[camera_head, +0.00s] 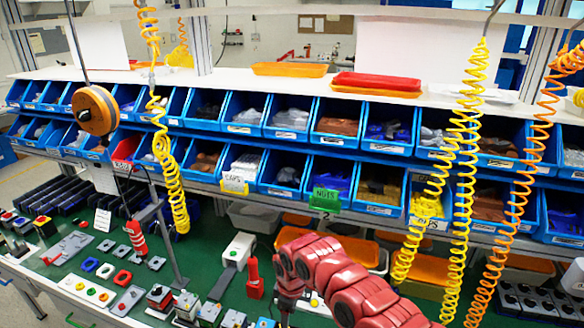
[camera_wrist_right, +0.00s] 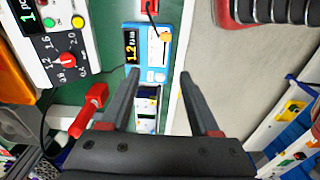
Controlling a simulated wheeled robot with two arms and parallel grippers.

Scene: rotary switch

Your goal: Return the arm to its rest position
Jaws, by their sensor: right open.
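The rotary switch, a black dial with a red pointer (camera_wrist_right: 67,60), sits on a white control box (camera_wrist_right: 35,60) at the upper left of the right wrist view. Numbers such as 1.2, 1.6 and 0.4 ring it. My right gripper (camera_wrist_right: 160,80) is open, its two dark fingers apart with nothing held between them. It is to the right of the switch and does not touch it. In the head view my red right arm (camera_head: 345,285) reaches over the bench at bottom centre. My left arm and gripper are not in view.
A blue meter (camera_wrist_right: 147,52) reading 1.2 lies beyond the fingers. A red-handled tool (camera_wrist_right: 90,108) is beside the left finger. Rows of blue bins (camera_head: 290,118) line the back of the green bench (camera_head: 205,262). Yellow coiled hoses (camera_head: 465,150) hang at the right.

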